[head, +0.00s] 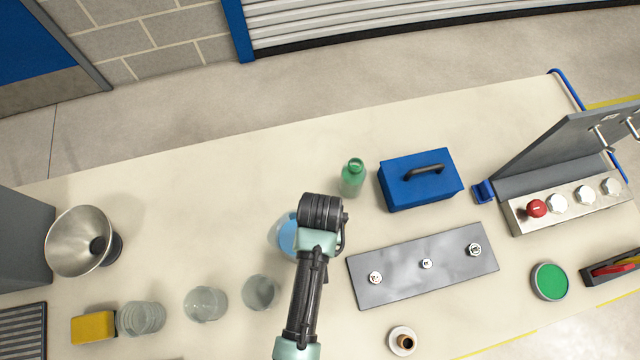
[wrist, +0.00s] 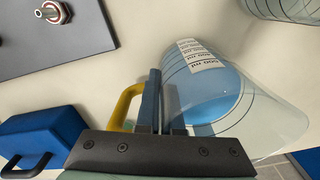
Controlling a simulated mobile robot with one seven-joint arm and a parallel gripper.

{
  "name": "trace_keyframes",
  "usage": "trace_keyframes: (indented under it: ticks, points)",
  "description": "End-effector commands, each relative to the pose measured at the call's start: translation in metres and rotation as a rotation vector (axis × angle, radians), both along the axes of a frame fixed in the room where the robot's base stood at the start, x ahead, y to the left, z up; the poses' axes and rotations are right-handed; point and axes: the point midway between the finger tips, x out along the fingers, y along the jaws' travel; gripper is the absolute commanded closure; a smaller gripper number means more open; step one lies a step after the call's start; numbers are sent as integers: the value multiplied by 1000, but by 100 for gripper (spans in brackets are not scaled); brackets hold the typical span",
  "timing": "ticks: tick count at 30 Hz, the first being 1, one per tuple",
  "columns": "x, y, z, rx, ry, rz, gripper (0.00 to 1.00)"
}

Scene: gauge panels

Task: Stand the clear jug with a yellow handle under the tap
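The clear jug with a yellow handle (head: 285,237) is near the middle of the bench, partly hidden by my arm, with blue liquid in it. In the wrist view the jug (wrist: 235,105) shows its scale marks and a "500 ml" label. Its yellow handle (wrist: 125,105) is left of the fingers. My gripper (wrist: 163,88) has its fingers close together at the handle and appears shut on it; the fingers partly hide the contact. In the head view my gripper (head: 300,240) covers the handle. I cannot tell whether the jug touches the bench. I cannot make out a tap.
Clear beakers (head: 205,303), a yellow block (head: 93,327), a metal funnel (head: 82,242) and a dark grate (head: 22,332) are at left. The back of the bench is clear.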

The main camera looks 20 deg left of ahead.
Motion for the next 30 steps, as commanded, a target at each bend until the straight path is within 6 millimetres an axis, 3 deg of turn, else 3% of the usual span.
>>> trace_keyframes:
  ticks: [1,6,17,23,30]
  points:
    - [0,0,-1,0,0,0,93]
    - [0,0,-1,0,0,0,67]
    - [0,0,5,0,-1,0,67]
    - [1,0,37,0,-4,0,67]
    - [2,0,89,0,-5,0,67]
